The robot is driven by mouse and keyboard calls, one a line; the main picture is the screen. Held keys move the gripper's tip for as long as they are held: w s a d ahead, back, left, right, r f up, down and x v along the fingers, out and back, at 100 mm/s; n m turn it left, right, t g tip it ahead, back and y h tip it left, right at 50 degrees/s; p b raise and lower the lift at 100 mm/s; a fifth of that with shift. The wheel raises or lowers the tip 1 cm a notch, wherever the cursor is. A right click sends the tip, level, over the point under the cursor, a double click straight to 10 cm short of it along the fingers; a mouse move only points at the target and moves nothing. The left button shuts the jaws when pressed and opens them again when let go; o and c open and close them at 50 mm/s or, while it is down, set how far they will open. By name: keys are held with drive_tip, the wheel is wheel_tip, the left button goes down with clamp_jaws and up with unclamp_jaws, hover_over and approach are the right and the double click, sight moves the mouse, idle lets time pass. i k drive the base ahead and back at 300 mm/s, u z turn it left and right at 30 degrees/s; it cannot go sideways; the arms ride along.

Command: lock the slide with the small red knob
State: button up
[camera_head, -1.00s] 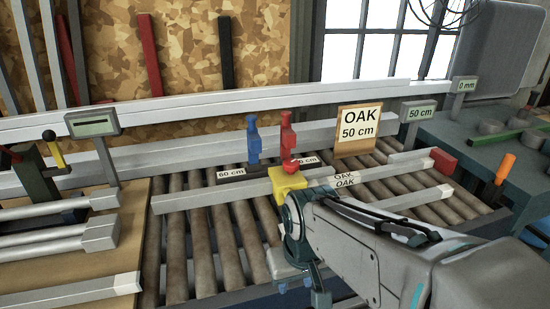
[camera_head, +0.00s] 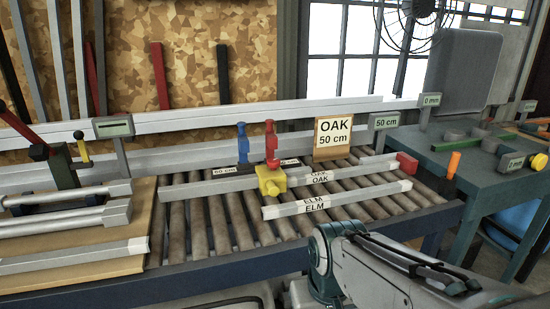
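A yellow block (camera_head: 271,181) sits on the long grey bar over the rollers. A red upright piece (camera_head: 271,142) with a knob-like top stands at the yellow block, and a similar blue piece (camera_head: 243,143) stands just left of it. I cannot tell which part is the slide's lock. A small red block (camera_head: 407,163) is at the right end of the grey OAK bar (camera_head: 345,172). The end of my arm, with my gripper (camera_head: 322,278), is low in the picture, in front of the rollers and apart from the yellow block. Its fingers cannot be made out.
A bar marked ELM (camera_head: 337,199) lies across the rollers (camera_head: 215,220) in front of the yellow block. An OAK 50 cm sign (camera_head: 332,138) stands behind. A green table (camera_head: 460,160) is at right; grey bars lie on a wooden board (camera_head: 75,250) at left.

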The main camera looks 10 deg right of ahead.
sight(273, 163)
drive_tip(key=z, duration=0.85)
drive_tip(key=i, duration=0.65)
drive_tip(key=u, duration=0.55)
